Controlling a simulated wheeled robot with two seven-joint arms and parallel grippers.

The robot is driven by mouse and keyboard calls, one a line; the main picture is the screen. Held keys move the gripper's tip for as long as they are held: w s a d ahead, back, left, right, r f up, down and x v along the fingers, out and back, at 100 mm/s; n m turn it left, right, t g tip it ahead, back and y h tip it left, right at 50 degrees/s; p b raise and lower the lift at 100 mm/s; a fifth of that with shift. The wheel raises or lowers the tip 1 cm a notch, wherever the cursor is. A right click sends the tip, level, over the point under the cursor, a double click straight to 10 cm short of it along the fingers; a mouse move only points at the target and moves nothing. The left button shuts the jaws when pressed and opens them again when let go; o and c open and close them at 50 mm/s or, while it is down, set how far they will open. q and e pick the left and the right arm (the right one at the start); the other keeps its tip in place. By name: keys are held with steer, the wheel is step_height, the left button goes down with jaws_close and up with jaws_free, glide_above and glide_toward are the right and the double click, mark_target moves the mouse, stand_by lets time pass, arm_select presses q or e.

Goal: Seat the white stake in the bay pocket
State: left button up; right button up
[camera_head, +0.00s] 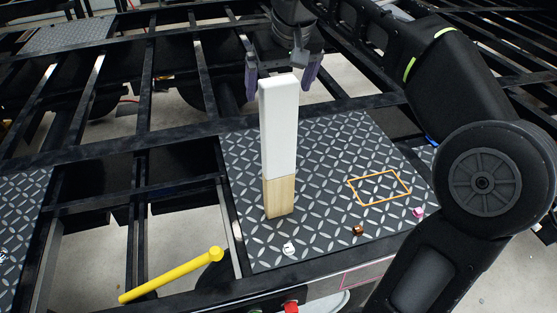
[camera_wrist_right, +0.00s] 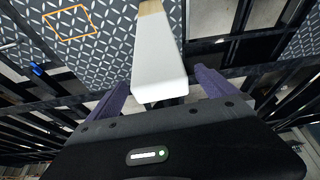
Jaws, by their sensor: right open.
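The white stake (camera_head: 279,130) stands upright on a dark diamond-pattern plate (camera_head: 330,150). Its upper part is white and its lower end is bare wood. My right gripper (camera_head: 281,76) is open at the stake's top, one finger to each side in the picture. In the right wrist view the stake (camera_wrist_right: 160,60) shows between and beyond the two purple fingers (camera_wrist_right: 160,88), with gaps on both sides. I cannot make out for certain which opening is the bay pocket. My left gripper is out of view.
An orange outline (camera_head: 380,187) lies on the plate right of the stake. Small pieces, white (camera_head: 289,248), brown (camera_head: 358,230) and pink (camera_head: 418,212), lie near the plate's front edge. A yellow bar (camera_head: 170,276) slants at front left. Black frame beams with open gaps surround the plate.

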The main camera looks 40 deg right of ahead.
stand_by(0.3)
steer(key=shift+w+f, duration=0.1)
steer(key=shift+f, duration=0.1)
steer(key=shift+p+x, duration=0.75)
steer(key=shift+x, duration=1.65)
steer(key=shift+c, duration=0.2)
steer(key=shift+r, duration=0.1)
jaws_close()
